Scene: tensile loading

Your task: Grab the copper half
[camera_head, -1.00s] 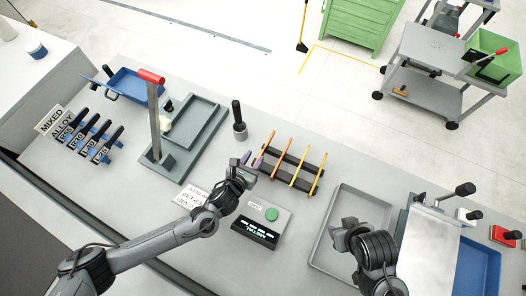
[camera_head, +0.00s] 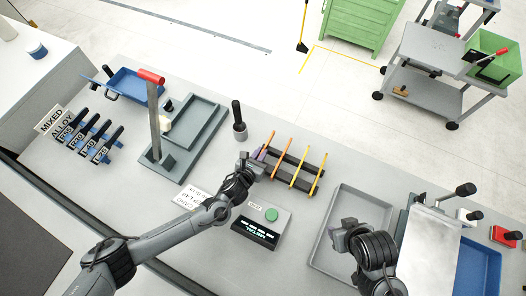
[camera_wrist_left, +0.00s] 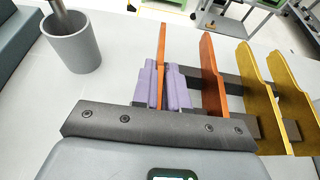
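Two orange, copper-coloured halves and two yellow halves lie across a dark rack (camera_head: 314,175). My left gripper (camera_head: 262,153) is at the rack's left end. In the left wrist view its purple fingers (camera_wrist_left: 162,88) close in on both sides of the leftmost orange half (camera_wrist_left: 162,48), with hardly any gap. The lower part of that half is hidden between the fingers. The second orange half (camera_wrist_left: 211,75) stands free to the right, with the yellow halves (camera_wrist_left: 258,90) beyond it. My right gripper (camera_head: 342,236) is over the grey tray; its fingers are not clear.
A grey cup (camera_head: 240,130) with a dark handle stands just behind the left gripper. A grey box with a green button (camera_head: 271,214) is in front of the rack. A grey tray (camera_head: 322,258) lies to the right, and a red-topped post (camera_head: 153,110) stands left.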

